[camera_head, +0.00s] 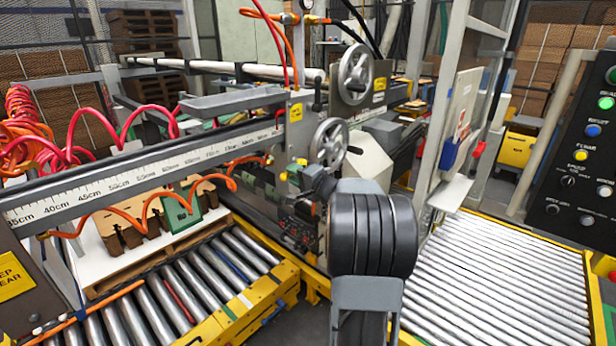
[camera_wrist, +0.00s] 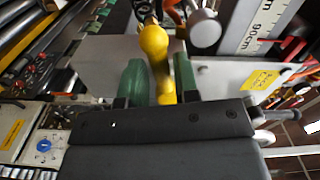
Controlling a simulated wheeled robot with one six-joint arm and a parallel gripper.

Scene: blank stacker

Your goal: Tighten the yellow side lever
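The yellow side lever (camera_wrist: 154,43) shows in the wrist view, with a rounded knob at the top and a thinner stem running down between my fingers. My gripper (camera_wrist: 158,80) has two green-padded fingers standing apart, one on each side of the lever. A gap shows between the left finger and the stem; the right finger is close to the stem, and I cannot tell whether it touches. In the head view my dark arm covers the gripper, and I cannot clearly pick out the lever there.
A ruled grey beam (camera_head: 130,173) with orange coiled hoses crosses the left. Two handwheels (camera_head: 356,68) stand on the machine behind my arm. Roller conveyors lie at the lower left (camera_head: 170,296) and right (camera_head: 500,285); the right one is empty. A button panel (camera_head: 580,150) is at the far right.

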